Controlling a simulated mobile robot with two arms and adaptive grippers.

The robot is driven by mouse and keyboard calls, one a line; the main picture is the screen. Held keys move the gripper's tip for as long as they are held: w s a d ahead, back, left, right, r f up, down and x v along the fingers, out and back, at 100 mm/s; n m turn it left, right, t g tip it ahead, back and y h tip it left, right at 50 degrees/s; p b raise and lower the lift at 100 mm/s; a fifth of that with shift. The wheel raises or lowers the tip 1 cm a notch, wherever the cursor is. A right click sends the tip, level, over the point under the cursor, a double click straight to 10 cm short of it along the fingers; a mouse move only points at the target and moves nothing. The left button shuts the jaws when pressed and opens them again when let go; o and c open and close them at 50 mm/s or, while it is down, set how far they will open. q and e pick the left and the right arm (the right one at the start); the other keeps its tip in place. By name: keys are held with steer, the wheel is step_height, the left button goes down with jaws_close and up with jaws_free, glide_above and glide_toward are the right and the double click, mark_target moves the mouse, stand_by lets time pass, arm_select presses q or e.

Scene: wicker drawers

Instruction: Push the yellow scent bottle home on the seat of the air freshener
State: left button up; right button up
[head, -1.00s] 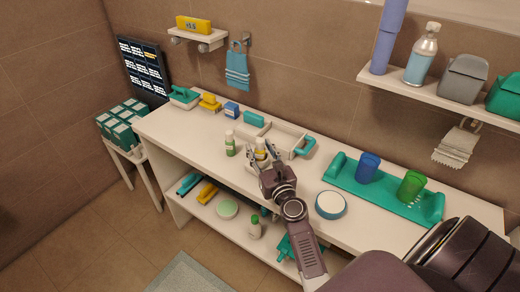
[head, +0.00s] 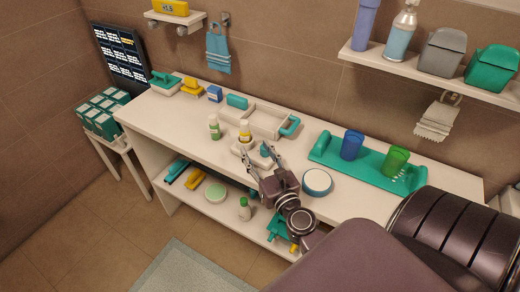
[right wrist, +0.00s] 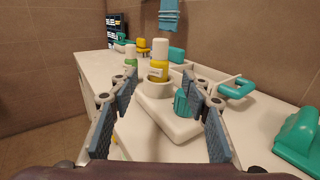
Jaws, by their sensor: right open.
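The yellow scent bottle (head: 245,128) with a white cap stands upright on the white air freshener (head: 239,148) on the counter. In the right wrist view the bottle (right wrist: 159,67) sits in the round seat of the air freshener (right wrist: 174,122), its lower end hidden by the collar. How deep it sits I cannot tell. A teal part (right wrist: 183,104) is on the air freshener, right of the bottle. My right gripper (head: 262,160) is open and empty, in front of the air freshener, its fingers apart on either side and clear of the bottle. My left gripper is not in view.
A green-labelled bottle (head: 214,127) stands just left of the air freshener. Behind is a white tray (head: 268,120) with a teal handle. To the right are a round blue-rimmed dish (head: 317,182) and a teal tray (head: 325,158) with two cups. The counter's front edge is close.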

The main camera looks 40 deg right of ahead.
steer(key=shift+v, duration=1.15)
